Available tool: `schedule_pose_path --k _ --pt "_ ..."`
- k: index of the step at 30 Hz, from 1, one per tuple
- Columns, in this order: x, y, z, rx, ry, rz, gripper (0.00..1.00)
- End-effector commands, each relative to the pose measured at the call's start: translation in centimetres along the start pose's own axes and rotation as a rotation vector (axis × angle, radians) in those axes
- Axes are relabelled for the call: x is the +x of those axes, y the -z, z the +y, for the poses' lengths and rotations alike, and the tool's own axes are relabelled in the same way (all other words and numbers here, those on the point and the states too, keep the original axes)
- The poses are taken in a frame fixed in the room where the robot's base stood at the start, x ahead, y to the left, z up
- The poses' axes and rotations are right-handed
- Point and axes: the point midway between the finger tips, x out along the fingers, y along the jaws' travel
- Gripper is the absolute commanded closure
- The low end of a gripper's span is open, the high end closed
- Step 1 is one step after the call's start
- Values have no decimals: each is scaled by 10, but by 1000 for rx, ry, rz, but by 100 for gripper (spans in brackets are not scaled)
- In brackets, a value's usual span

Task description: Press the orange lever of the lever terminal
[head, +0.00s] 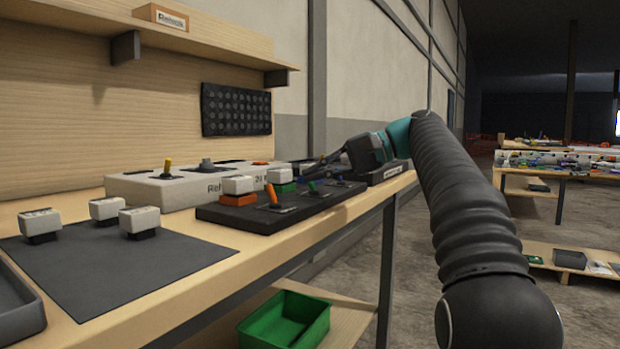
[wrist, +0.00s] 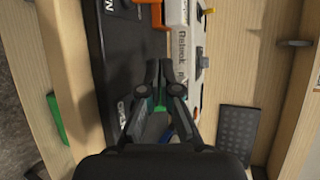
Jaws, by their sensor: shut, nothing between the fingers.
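The lever terminal (head: 243,216) is a low black box near the table's front edge. Its orange lever (head: 271,196) stands up at the left end, with a green lever (head: 312,188) to its right. My gripper (head: 304,172) comes in from the right, low over the terminal's back right part, apart from the orange lever. In the wrist view my gripper (wrist: 163,66) has its fingertips together with nothing between them. The terminal's dark top (wrist: 122,65) lies beside them. I cannot pick out the orange lever there for certain.
A white console (head: 160,190) stands just behind the terminal. A green bin (head: 285,318) is on the lower shelf.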

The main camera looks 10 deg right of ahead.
Motion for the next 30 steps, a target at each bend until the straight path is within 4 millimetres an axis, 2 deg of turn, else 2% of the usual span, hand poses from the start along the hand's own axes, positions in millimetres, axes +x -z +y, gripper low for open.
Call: schedule_pose_path --k 1,13,15,21,30 --pt "11 0 3 -1 -1 -3 100" --pt "85 0 3 -1 -2 -3 100" --pt "77 -13 2 -3 -1 2 100" --pt "69 -32 2 -1 0 2 100" --pt "67 -38 1 0 -1 1 100"
